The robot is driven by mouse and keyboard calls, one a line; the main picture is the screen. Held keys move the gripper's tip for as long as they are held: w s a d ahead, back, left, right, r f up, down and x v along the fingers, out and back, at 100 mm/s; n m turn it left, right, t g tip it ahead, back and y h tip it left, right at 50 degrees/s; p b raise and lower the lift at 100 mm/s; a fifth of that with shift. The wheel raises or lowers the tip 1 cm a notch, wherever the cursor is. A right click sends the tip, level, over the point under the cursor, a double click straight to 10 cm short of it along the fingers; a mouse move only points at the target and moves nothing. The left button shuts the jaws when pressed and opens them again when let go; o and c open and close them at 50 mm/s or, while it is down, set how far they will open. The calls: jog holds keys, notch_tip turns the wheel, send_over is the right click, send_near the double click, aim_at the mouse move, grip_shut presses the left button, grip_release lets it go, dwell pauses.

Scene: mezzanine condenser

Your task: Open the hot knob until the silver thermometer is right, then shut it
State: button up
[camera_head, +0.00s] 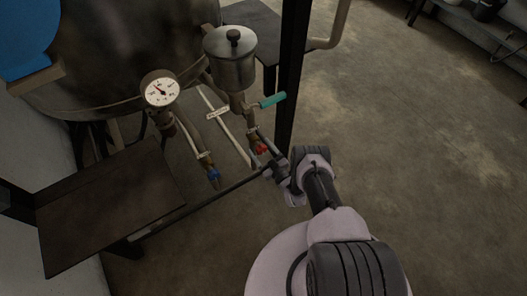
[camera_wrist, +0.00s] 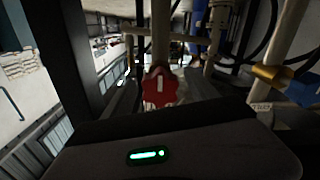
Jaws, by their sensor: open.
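The thermometer (camera_head: 159,90) is a round dial with a white face, metal rim and red needle pointing up and left; its figures are too small to read. The red knob (camera_head: 261,148), the hot one by its colour, sits low on a pipe below a silver pot. In the wrist view the red knob (camera_wrist: 160,88) is near the centre, a lobed cap with a white mark. My gripper (camera_head: 271,166) is open, just below and right of the red knob. Its fingertips are hard to make out, so I cannot tell whether they touch the knob.
A blue knob (camera_head: 213,174) hangs on the pipe to the left. The silver pot (camera_head: 230,62) has a teal lever (camera_head: 272,100) beneath it. A dark post (camera_head: 291,75) stands right of the pot. A dark shelf (camera_head: 105,205) lies left; open floor (camera_head: 420,150) is right.

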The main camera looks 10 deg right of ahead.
jog(key=v, duration=1.7)
jog(key=shift+s, duration=0.2)
